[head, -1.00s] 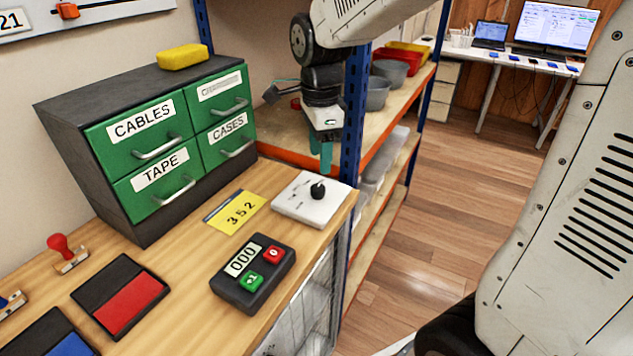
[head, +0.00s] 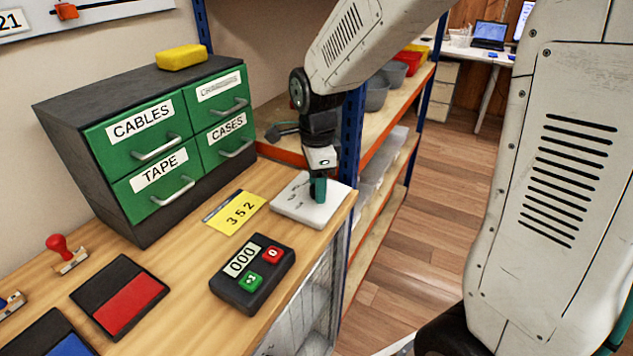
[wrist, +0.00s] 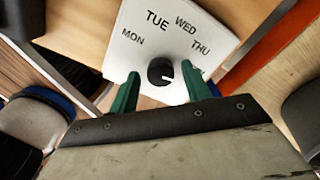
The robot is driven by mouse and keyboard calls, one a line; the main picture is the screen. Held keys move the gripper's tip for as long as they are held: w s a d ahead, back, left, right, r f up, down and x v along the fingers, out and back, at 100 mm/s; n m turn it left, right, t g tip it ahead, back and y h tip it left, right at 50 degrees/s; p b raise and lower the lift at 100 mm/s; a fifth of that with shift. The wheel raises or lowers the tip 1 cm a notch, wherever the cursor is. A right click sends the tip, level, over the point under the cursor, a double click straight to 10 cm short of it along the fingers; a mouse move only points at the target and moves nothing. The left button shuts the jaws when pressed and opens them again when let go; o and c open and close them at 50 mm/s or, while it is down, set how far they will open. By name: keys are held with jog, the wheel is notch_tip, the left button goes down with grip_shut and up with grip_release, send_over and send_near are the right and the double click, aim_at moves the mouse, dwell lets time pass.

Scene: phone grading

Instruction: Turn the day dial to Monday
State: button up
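The day dial is a white plate (head: 290,204) on the bench's right end. In the wrist view the plate (wrist: 150,22) shows MON, TUE, WED and THU in an arc, with another label partly hidden by a finger. Its black knob (wrist: 157,68) has a white mark on its lower right side. My gripper (wrist: 160,70) is open, its green fingertips on either side of the knob with a visible gap at each. In the head view my gripper (head: 318,189) points down over the plate and hides the knob.
A yellow 352 card (head: 236,213) and a black counter reading 000 (head: 253,275) lie left of the dial. A green drawer cabinet (head: 150,135) stands behind. A blue shelf post (head: 352,135) rises close to my arm.

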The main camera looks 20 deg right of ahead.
jog(key=c, duration=0.7)
